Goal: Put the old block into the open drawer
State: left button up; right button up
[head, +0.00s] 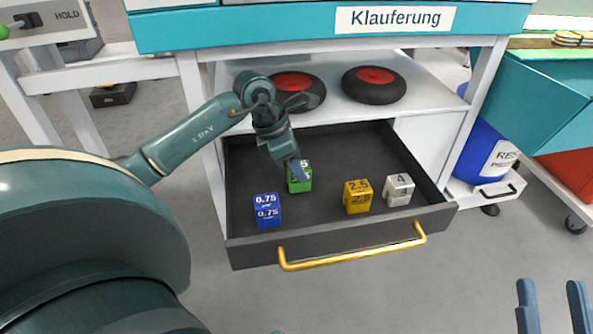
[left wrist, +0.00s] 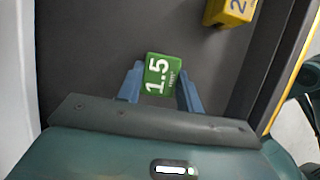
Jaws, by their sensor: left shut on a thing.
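The open drawer (head: 330,225) has dark walls and a yellow handle. My left gripper (head: 296,172) is over the inside of the drawer, shut on a green block (head: 300,185). In the left wrist view the green block (left wrist: 160,75), marked 1.5, is between the two blue fingers (left wrist: 160,90). I cannot tell whether it touches the drawer floor. A blue block (head: 267,211) marked 0.75, a yellow block (head: 357,198) marked 2.5 and a white block (head: 398,190) marked 4 stand in the drawer. My right gripper (head: 553,305) is open and empty at the lower right.
Two black reels (head: 374,85) with red centres lie on the shelf above the drawer. A blue drum (head: 487,150) stands at the right beside a teal bin (head: 540,95). A sign (head: 395,19) reads Klauferung. The grey floor in front of the drawer is clear.

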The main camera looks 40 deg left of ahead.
pick_arm(q)
jog(key=shift+f, duration=0.5)
jog(key=shift+r, duration=0.15)
pick_arm(e)
jog(key=shift+r+y, duration=0.2)
jog(key=shift+y, duration=0.1)
pick_arm(q)
jog(key=shift+f, duration=0.25)
jog(key=o, duration=1)
pick_arm(e)
jog(key=shift+r+n, duration=0.1)
jog(key=shift+n, duration=0.2)
pick_arm(q)
jog(key=shift+o, duration=0.2)
jog(key=shift+r, duration=0.1)
